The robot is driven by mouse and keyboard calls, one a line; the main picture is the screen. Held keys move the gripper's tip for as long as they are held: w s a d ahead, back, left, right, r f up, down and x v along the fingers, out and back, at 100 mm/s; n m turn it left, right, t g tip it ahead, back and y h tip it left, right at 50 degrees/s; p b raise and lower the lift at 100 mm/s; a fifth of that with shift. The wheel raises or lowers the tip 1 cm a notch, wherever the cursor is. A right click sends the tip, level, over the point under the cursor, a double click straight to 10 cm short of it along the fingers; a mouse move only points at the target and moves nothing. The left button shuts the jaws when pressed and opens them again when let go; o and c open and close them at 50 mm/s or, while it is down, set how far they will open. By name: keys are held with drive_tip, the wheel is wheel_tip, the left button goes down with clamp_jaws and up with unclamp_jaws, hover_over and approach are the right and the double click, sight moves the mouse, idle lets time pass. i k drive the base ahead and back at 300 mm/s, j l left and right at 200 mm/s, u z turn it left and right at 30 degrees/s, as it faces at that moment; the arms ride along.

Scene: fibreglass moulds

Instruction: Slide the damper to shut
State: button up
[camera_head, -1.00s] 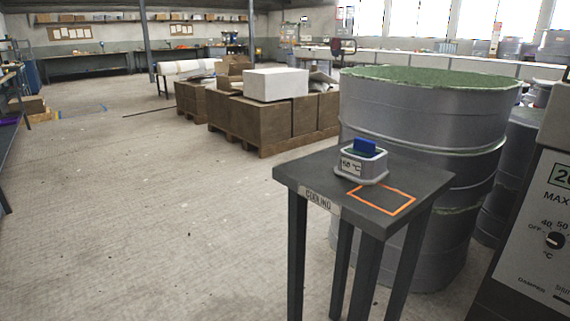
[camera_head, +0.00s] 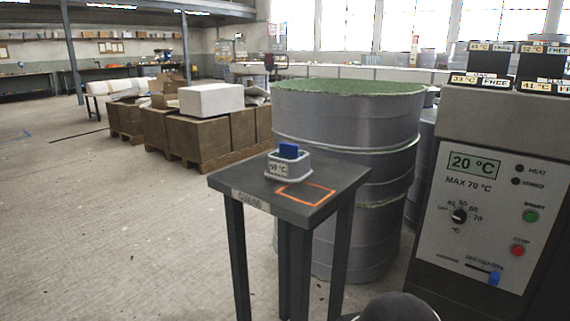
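The damper slider is low on the front panel of the grey machine (camera_head: 470,215) at the right. Its blue knob (camera_head: 494,278) sits at the right end of a short dark slot (camera_head: 479,267). The small lettering around the slot is too small to read, so I cannot tell which end is shut. My gripper is not in view. A dark rounded shape, apparently part of my arm, shows at the bottom edge, left of and below the machine's panel.
The panel has a 20 °C display (camera_head: 473,163), a dial (camera_head: 459,216), a green button (camera_head: 530,215) and a red button (camera_head: 517,250). Labelled blocks (camera_head: 490,62) stand on top. A dark table (camera_head: 290,195) bears a grey holder (camera_head: 288,166) with a blue piece. A large drum (camera_head: 345,140) stands behind.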

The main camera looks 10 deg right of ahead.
sight(493, 279)
drive_tip(key=z, duration=1.5)
